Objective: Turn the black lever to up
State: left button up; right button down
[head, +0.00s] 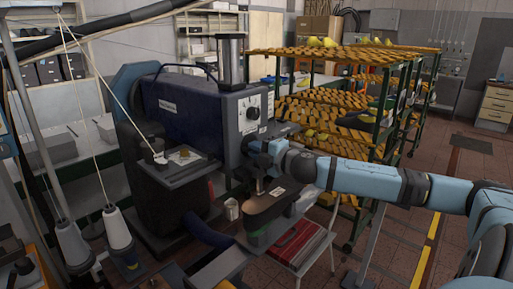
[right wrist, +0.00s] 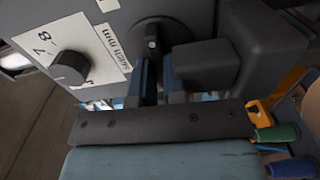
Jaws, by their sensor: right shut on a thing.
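The black lever (right wrist: 152,42) shows in the right wrist view as a dark round hub with a small raised piece, on the grey front face of the machine (right wrist: 105,20). My right gripper (right wrist: 158,75) reaches up to it, with its blue fingers closed on the lever's lower part, which they mostly hide. In the head view my right gripper (head: 256,147) is at the machine's front, below the dial, and covers the lever there. The lever's exact angle is hard to tell. My left gripper is not in view.
A black dial (right wrist: 70,68) with a stitch scale sits left of the lever. A dark block (right wrist: 205,65) stands close on the right. Below are a brown shoe-shaped piece (head: 262,207) and a red case (head: 297,243). Racks with yellow lasts (head: 330,92) stand behind.

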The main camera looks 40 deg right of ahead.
jog(key=n, duration=0.4)
jog(key=shift+p, duration=0.3)
jog(key=shift+f+n, duration=0.2)
jog(key=shift+n, duration=1.4)
